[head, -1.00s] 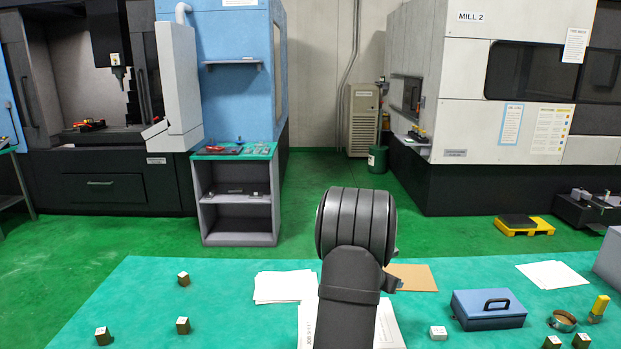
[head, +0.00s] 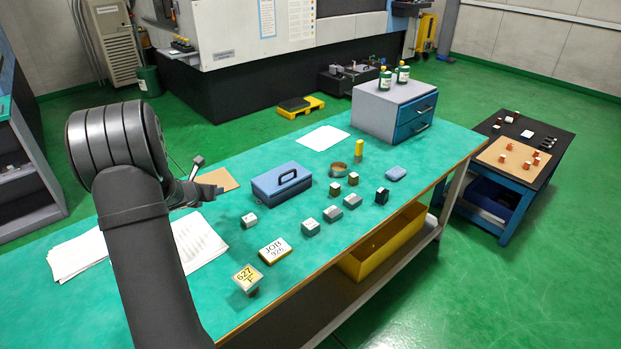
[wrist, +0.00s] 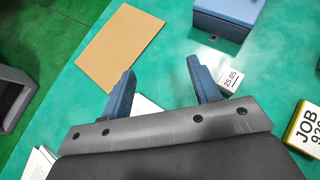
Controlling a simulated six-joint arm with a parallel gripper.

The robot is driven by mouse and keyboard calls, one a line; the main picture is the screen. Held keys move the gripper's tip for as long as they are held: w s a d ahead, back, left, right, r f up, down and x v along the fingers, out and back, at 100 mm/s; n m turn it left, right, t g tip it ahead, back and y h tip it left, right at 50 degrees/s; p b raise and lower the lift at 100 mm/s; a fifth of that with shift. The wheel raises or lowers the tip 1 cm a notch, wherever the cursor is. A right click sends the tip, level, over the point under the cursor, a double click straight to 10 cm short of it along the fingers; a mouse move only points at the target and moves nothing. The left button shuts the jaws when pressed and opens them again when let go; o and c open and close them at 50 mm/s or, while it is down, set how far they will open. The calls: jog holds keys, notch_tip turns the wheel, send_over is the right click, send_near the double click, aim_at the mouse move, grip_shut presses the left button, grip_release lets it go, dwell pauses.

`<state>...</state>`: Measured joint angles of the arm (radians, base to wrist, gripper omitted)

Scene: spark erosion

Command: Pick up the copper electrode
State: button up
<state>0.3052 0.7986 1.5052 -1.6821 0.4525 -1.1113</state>
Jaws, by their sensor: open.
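Several small copper-coloured pieces (head: 537,160) stand on a tan board on a low side table at the right of the head view. They are too small to tell which is the copper electrode. My gripper (head: 206,176) is far from them, above the left part of the green bench. In the wrist view my gripper (wrist: 162,68) is open, with nothing between its two blue fingers. The right finger partly overlaps a light block marked 25.05 (wrist: 230,80) in that view.
The side table (head: 560,140) stands beyond the bench's right end. The green bench (head: 420,150) holds a blue case (head: 270,188), a drawer cabinet (head: 378,108) with bottles, several small blocks, a JOB 926 sign (head: 274,250) and papers (head: 195,240).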

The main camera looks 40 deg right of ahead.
jog(key=s+d+f+m+g+h, duration=0.15)
jog(key=s+d, duration=0.25)
jog(key=d, duration=0.4)
jog(key=s+d+r+m+g, duration=0.1)
jog(key=s+d+m, duration=0.1)
jog(key=s+d, duration=0.5)
jog(key=m+g+h, duration=0.1)
jog(key=m+g, duration=0.1)
jog(key=g, duration=0.1)
send_near(333, 187)
jog(key=shift+m, duration=0.25)
jog(key=x, duration=0.5)
jog(key=shift+w+d+f, duration=0.15)
jog(key=shift+d, duration=0.05)
jog(key=shift+x, duration=3.1)
grip_shut()
